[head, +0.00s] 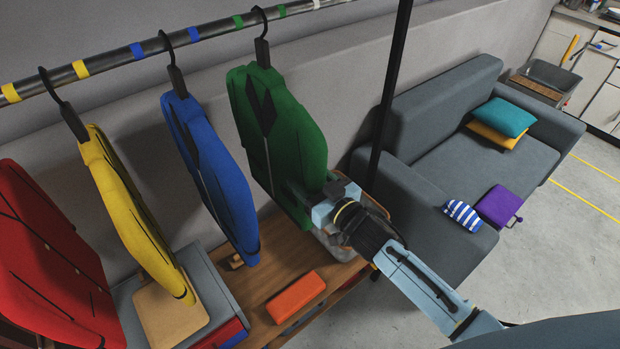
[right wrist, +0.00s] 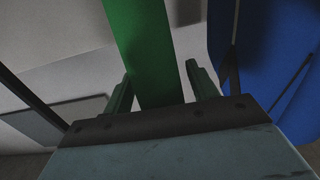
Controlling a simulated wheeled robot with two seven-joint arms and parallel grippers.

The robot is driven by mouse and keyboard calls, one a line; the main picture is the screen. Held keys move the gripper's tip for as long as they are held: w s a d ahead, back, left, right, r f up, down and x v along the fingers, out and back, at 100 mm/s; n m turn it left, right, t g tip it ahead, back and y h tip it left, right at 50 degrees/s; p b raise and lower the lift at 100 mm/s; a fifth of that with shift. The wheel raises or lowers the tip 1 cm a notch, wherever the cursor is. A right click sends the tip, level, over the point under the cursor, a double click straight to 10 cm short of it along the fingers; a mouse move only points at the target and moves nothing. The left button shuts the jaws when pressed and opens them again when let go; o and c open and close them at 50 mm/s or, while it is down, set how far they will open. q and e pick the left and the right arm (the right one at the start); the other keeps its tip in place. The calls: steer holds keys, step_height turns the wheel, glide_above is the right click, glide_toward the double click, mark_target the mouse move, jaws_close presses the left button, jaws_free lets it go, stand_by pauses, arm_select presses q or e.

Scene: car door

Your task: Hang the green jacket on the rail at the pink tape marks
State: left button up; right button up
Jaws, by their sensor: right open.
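The green jacket (head: 285,125) hangs from a black hanger hooked on the rail (head: 110,59), between two green tape marks. My right gripper (head: 318,196) is at the jacket's lower right edge. In the right wrist view, the green jacket (right wrist: 143,40) shows as a strip between the two open fingers of the right gripper (right wrist: 158,84). The fingers do not look closed on it. A pale tape mark (head: 316,4) shows at the top edge on the rail; I cannot tell if it is pink. My left gripper is not in view.
Blue (head: 205,165), yellow (head: 125,205) and red (head: 50,265) jackets hang to the left. A dark upright pole (head: 390,95) stands right of the green jacket. Below is a wooden bench (head: 262,300) with an orange box (head: 297,297). A grey sofa (head: 440,130) stands at the right.

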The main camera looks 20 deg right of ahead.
jaws_close()
steer(key=shift+r+p, duration=0.45)
steer(key=shift+p, duration=0.05)
steer(key=shift+r, duration=0.1)
stand_by(0.3)
steer(key=shift+f, duration=0.4)
